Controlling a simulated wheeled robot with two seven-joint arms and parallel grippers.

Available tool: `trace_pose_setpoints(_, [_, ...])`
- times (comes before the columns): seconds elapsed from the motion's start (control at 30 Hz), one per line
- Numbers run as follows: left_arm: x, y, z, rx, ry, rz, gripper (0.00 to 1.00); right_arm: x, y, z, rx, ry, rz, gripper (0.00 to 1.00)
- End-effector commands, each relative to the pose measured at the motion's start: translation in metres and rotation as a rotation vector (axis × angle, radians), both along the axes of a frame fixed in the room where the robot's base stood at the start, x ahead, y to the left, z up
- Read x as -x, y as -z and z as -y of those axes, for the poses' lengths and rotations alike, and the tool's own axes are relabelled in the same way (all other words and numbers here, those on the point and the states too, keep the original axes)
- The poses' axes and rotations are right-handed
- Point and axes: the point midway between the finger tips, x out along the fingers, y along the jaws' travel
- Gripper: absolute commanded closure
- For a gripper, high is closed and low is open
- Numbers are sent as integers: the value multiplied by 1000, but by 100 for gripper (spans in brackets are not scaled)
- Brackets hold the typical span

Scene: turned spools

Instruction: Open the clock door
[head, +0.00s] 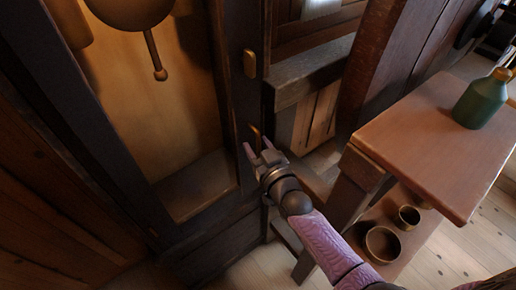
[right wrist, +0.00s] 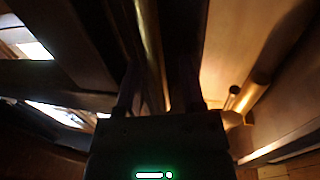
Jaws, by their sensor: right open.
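The clock (head: 150,110) stands at the left of the head view, with a dark wooden door frame (head: 233,120) around its lit interior. The door looks shut. A brass pendulum (head: 153,55) hangs inside. A small brass handle (head: 255,136) is on the right side of the frame. My right gripper (head: 258,150) is open at this handle, its fingers pointing at the frame. In the right wrist view a brass bar (right wrist: 152,45) runs upright between the dark fingers; whether they touch it I cannot tell. My left gripper is not in view.
A brass plate (head: 250,64) sits higher on the frame. To the right stands a wooden table (head: 430,130) with a green bottle (head: 482,100) on top and two bowls (head: 382,243) (head: 409,216) on its lower shelf. A dark post (head: 375,65) rises behind it.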

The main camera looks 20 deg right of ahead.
Motion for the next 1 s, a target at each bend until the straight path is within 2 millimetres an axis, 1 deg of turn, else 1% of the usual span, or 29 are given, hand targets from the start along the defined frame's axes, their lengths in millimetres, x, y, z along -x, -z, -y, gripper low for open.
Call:
trace_pose_setpoints(0.17, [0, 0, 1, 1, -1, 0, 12, 0, 0, 0, 0, 0, -1, 49])
trace_pose_setpoints(0.27, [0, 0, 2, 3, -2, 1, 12, 0, 0, 0, 0, 0, -1, 68])
trace_pose_setpoints(0.3, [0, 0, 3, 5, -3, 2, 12, 0, 0, 0, 0, 0, -1, 77])
trace_pose_setpoints(0.37, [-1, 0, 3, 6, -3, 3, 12, 0, 0, 0, 0, 0, -1, 90])
trace_pose_setpoints(0.4, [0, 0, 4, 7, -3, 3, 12, 0, 0, 0, 0, 0, -1, 98])
trace_pose_setpoints(0.43, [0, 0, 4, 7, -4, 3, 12, 0, 0, 0, 0, 0, -1, 100])
trace_pose_setpoints(1.0, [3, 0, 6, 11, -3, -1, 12, 0, 0, 0, 0, 0, -2, 100])
